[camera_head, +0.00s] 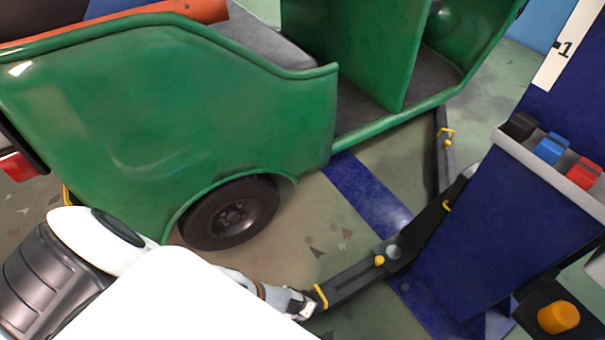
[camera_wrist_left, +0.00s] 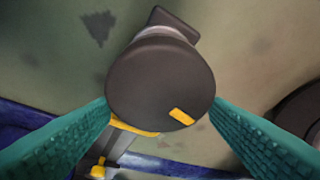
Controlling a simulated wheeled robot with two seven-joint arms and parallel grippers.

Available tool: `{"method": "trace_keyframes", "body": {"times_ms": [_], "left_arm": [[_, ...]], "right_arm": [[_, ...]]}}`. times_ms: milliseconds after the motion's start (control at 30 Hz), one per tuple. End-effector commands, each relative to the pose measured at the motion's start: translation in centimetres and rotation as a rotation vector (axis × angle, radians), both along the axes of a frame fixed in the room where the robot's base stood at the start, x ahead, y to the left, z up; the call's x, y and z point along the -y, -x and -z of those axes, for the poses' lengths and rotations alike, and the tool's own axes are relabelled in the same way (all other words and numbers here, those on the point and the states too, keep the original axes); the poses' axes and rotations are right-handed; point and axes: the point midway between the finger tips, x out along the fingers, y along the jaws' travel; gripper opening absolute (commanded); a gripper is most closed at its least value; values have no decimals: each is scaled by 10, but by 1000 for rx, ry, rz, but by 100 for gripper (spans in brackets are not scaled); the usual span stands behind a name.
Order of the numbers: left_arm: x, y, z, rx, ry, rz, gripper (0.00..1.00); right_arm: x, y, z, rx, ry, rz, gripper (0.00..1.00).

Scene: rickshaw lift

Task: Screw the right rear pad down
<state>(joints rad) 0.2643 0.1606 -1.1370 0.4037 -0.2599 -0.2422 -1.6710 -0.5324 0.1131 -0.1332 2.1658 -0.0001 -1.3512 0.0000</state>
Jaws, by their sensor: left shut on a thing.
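The right rear pad (camera_wrist_left: 155,85) is a dark round disc with a yellow mark on top. It fills the middle of the left wrist view, seen from above. My left gripper (camera_wrist_left: 160,106) has its two teal fingers against opposite sides of the pad and is shut on it. In the head view my left gripper (camera_head: 298,304) is at the near end of the dark lift arm (camera_head: 350,281), beside a yellow handle (camera_head: 320,296). The pad is hidden there by my gripper and arm. My right gripper is not in view.
A green rickshaw (camera_head: 150,110) stands at the left, its black wheel (camera_head: 231,212) on the floor close to my left arm. A blue lift post (camera_head: 480,240) with black, blue and red levers stands at the right. Another lift arm (camera_head: 444,150) reaches toward the rickshaw.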

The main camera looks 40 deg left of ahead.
Motion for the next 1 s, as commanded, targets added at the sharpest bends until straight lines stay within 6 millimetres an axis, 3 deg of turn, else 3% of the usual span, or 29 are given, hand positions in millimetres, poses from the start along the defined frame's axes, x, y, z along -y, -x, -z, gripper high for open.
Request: {"method": "trace_keyframes", "body": {"times_ms": [567,1000], "left_arm": [[3,-4,-1,5,6,552,47],[3,-3,0,6,5,956,47]], "right_arm": [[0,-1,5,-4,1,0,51],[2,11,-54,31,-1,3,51]]}}
